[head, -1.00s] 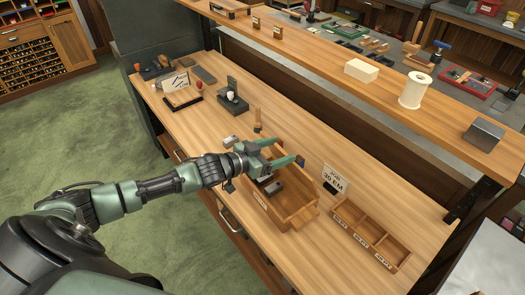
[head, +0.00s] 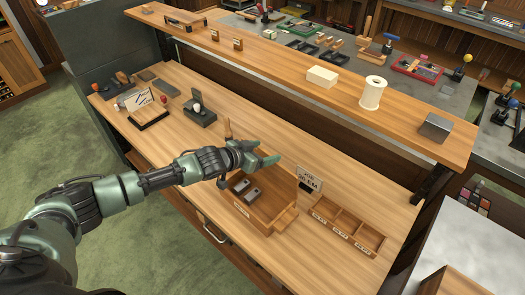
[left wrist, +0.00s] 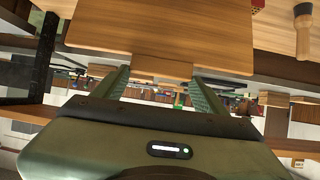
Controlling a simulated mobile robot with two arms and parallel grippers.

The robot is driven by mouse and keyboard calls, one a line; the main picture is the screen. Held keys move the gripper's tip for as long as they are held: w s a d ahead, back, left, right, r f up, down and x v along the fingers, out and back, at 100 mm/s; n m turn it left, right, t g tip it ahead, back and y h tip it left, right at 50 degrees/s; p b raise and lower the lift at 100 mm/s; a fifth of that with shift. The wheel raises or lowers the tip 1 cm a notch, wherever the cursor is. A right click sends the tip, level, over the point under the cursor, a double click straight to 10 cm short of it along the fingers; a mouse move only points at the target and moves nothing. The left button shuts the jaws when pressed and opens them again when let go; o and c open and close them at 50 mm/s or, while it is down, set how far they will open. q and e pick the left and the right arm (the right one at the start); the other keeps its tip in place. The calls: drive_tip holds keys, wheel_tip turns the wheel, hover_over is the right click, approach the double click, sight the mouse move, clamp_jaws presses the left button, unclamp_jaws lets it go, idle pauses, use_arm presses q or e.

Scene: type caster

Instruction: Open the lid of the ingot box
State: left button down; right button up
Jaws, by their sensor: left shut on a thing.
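The ingot box (head: 282,222) is an open-topped wooden box on the workbench, with grey ingots (head: 253,194) visible inside. My left gripper (head: 268,161) is over the box's far edge in the head view. In the left wrist view it is shut on a narrow wooden tab (left wrist: 162,68) of a flat wooden panel, the lid (left wrist: 160,25). In the head view the lid is hard to tell from the box walls, partly behind my gripper. My right gripper is not in view.
A wooden tray with compartments (head: 345,232) and a small sign card (head: 309,179) stand right of the box. A dark stand (head: 198,112) and a pen board (head: 148,115) are to the left. A raised shelf (head: 290,70) runs behind. The front left bench is clear.

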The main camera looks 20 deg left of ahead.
use_arm(q)
drive_tip(key=shift+c, duration=0.6)
unclamp_jaws()
drive_tip(key=shift+r, duration=0.2)
drive_tip(key=shift+s+f, duration=0.1)
drive_tip(key=b+v, duration=0.2)
drive_tip(key=v, duration=0.5)
drive_tip(key=shift+s+a+r, duration=0.2)
drive_tip(key=shift+s+r, duration=0.05)
